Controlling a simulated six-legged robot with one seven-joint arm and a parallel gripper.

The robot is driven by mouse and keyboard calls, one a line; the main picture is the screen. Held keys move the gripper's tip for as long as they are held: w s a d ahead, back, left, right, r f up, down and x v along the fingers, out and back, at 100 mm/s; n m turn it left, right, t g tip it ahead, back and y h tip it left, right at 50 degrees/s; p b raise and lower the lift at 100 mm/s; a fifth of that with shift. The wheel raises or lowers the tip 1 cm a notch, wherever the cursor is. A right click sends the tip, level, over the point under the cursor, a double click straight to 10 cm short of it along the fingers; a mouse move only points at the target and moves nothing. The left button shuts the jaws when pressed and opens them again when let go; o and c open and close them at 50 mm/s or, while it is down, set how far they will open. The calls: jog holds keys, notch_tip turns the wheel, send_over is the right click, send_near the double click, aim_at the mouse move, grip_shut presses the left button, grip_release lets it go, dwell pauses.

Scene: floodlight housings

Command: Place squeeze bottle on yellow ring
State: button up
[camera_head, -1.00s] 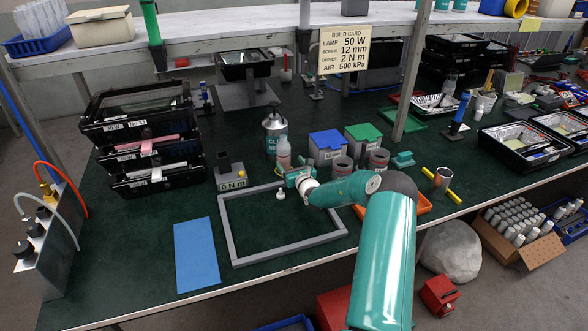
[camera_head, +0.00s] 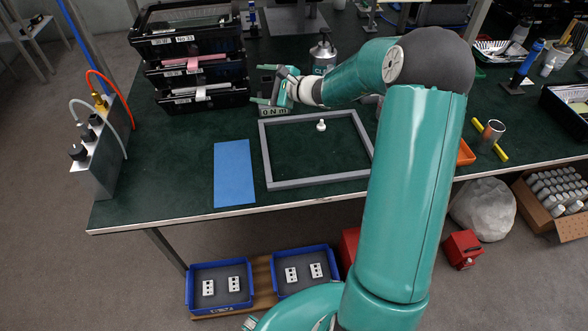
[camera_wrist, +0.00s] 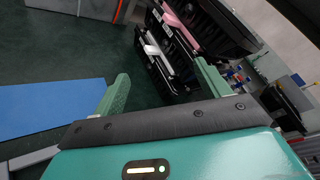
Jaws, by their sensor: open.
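My gripper (camera_head: 266,85) is open and empty in the head view. Its fingers point left, above the table behind the grey frame and near the torque display. In the wrist view the two green fingers (camera_wrist: 163,84) are spread apart with nothing between them, with the black trays beyond. I cannot make out the squeeze bottle now; its earlier place near the spray can (camera_head: 322,54) is covered by my arm. No yellow ring can be made out in either current view.
A grey frame (camera_head: 267,160) lies on the green table around a small white knob (camera_head: 321,125). A blue mat (camera_head: 234,173) lies to its left; it also shows in the wrist view (camera_wrist: 45,107). Stacked black trays (camera_head: 203,99) stand behind left. A torque display (camera_head: 273,112) stands behind the frame.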

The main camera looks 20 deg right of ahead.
jog(key=s+a+r+n+g+h, duration=0.1)
jog(key=s+a+r+n+g, duration=0.25)
jog(key=s+a+n, duration=0.45)
jog(key=s+a+r+n+g+h, duration=0.1)
jog(key=s+a+r+n+g, duration=0.3)
jog(key=s, duration=0.6)
jog(key=s+d+r+n+h, duration=0.1)
jog(key=s+d+n+h, duration=0.1)
jog(key=s, duration=0.9)
jog(key=s+d+r+n+h, duration=0.1)
jog(key=s+n+h, duration=0.4)
jog(key=s, duration=0.5)
jog(key=shift+s+d+n, duration=0.3)
jog(key=shift+s+d, duration=0.1)
